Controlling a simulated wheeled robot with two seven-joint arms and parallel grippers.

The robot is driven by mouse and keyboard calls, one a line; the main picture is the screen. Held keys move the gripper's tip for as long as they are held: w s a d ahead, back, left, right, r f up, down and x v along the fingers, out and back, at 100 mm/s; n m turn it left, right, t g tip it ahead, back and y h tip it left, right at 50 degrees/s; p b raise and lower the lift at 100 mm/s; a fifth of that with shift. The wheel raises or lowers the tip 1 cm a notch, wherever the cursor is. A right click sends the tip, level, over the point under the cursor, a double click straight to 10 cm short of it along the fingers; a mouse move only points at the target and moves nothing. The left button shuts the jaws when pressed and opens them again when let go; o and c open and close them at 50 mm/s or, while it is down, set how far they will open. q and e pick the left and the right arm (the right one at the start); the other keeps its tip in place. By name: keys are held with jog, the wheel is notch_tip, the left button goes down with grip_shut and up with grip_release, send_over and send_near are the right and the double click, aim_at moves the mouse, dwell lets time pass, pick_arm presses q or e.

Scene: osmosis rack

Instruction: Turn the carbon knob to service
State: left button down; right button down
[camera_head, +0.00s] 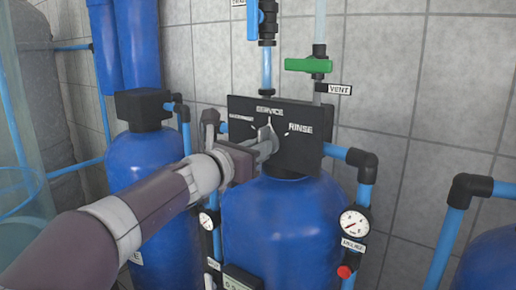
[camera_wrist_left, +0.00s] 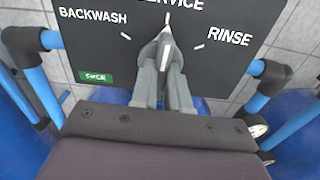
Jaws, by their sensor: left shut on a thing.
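The carbon knob (camera_wrist_left: 165,48) is a grey pointed handle on a black panel (camera_head: 300,152) marked BACKWASH, SERVICE and RINSE. In the left wrist view its light tip points up, between the BACKWASH and RINSE tick marks. The SERVICE label is partly cut off at the top of that view. My left gripper (camera_head: 262,147) reaches the panel from the left in the head view. Its two fingers (camera_wrist_left: 165,80) are shut on the knob, one on each side. In the head view the gripper covers part of the knob. My right gripper is not in view.
The panel sits on a blue tank (camera_head: 285,225). A green VENT valve handle (camera_head: 308,66) and a blue valve handle (camera_head: 252,20) are above. A pressure gauge (camera_head: 354,224) and blue pipes flank the tank. Another blue tank (camera_head: 140,165) stands left.

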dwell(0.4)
pick_arm(q)
jog(key=c, duration=1.4)
grip_release()
jog(key=shift+o, duration=1.4)
jog(key=shift+s+a, duration=0.1)
jog(key=b+v, duration=0.3)
jog(key=v, duration=1)
jog(key=shift+b, duration=0.35)
jog(key=shift+r, duration=0.1)
